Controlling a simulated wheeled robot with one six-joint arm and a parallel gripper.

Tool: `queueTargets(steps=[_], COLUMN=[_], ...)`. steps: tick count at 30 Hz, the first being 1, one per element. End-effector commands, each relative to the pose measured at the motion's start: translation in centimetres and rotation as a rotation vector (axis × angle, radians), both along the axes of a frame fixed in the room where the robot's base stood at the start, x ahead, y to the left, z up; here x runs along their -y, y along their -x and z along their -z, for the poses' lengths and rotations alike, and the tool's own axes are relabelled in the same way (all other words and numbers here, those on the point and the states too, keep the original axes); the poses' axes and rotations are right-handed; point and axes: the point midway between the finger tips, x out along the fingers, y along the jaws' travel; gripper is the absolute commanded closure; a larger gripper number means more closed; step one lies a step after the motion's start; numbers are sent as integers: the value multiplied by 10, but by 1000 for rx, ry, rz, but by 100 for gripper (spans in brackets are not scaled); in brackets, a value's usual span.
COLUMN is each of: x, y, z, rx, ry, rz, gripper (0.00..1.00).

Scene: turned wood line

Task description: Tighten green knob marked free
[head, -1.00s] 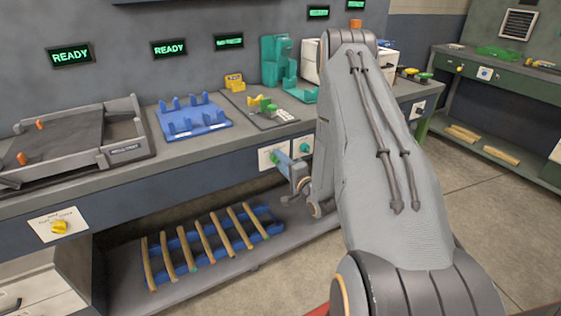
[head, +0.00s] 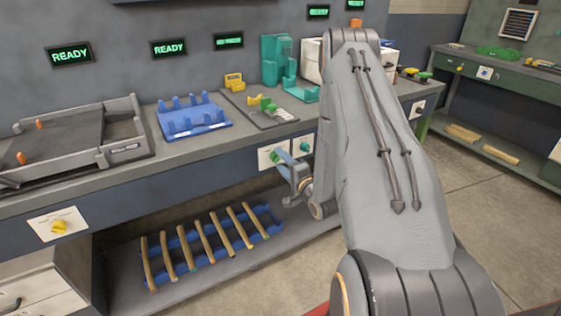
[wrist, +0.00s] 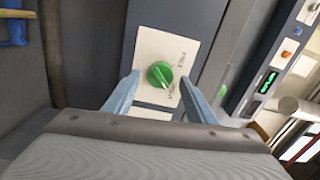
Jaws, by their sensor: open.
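A round green knob (wrist: 160,75) with a raised grip sits on a white plate (wrist: 165,50) in the wrist view. Small lettering stands beside the knob, too small to read surely. My gripper (wrist: 160,92) is open, with one blue-grey finger on each side of the knob and a gap on both sides. In the head view my gripper (head: 281,162) is at the bench front by a white plate. The green knob (head: 274,156) shows there at the fingertips, partly hidden by them.
A teal knob (head: 304,147) on its own plate is close to the right. A yellow knob (head: 60,227) is on a plate far left. The bench top (head: 190,147) overhangs above. A shelf (head: 215,268) with several wooden bars is below. Floor is open on the right.

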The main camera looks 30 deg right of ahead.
Motion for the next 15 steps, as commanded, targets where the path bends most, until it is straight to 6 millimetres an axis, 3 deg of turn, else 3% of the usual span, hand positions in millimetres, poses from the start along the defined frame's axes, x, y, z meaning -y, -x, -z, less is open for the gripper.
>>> queueTargets(steps=[9,15], x=[3,3], y=[51,68], z=[2,1], rx=[-3,-2], ry=[-3,-2], rz=[3,1], gripper=[49,49])
